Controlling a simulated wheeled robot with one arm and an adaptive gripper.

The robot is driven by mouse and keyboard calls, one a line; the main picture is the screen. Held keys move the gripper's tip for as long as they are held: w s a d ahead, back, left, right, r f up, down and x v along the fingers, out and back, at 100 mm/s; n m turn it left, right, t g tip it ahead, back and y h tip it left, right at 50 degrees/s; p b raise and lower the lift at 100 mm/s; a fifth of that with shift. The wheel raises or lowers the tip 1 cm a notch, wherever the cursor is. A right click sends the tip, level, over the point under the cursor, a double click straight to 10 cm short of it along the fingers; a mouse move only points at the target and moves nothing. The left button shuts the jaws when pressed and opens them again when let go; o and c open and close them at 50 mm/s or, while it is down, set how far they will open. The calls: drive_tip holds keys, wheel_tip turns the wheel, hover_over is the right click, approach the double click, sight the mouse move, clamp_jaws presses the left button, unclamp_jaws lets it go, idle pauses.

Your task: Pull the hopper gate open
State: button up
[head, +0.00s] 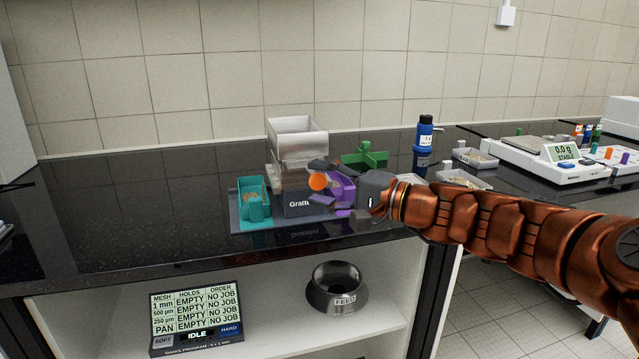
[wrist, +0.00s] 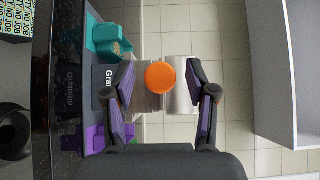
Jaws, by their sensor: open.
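In the wrist view the knob (wrist: 160,77) sits in the middle, in front of the pale metal-looking hopper body (wrist: 180,98). My gripper (head: 322,183) is open at the knob, with purple-padded fingers. In the wrist view my gripper (wrist: 160,72) has one finger on each side of the knob, with a visible gap on both sides. The gate plate itself is hidden.
A blue bottle (head: 423,145), white trays (head: 461,180) and a balance (head: 535,158) are further right. A metal feed bowl (head: 337,289) sits on the shelf below. The left counter is clear.

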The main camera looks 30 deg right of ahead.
drive_tip(key=v, duration=1.1)
drive_tip(key=shift+s+d+f, duration=0.1)
drive_tip(key=shift+s+d, duration=0.05)
idle(0.3)
drive_tip(key=s+a+f+n+g, duration=0.2)
drive_tip(key=a+f+n+g, duration=0.4)
drive_tip(key=a+f+g, duration=0.85)
drive_tip(key=s+a+f+n+g+h, duration=0.2)
drive_tip(key=s+a+f+n+h, duration=0.1)
drive_tip(key=s+a+f, duration=0.55)
drive_tip(key=s+d+f+n+g+h, duration=0.2)
drive_tip(key=s+d+f+n+h, duration=0.1)
drive_tip(key=s+d+f+h, duration=0.25)
wheel_tip(320, 180, up, 24)
drive_tip(key=s+t+p, duration=0.1)
drive_tip(key=p, duration=2.1)
drive_tip(key=shift+s+a+h, duration=0.15)
drive_tip(key=shift+s+h, duration=0.2)
drive_tip(key=shift+s, duration=0.05)
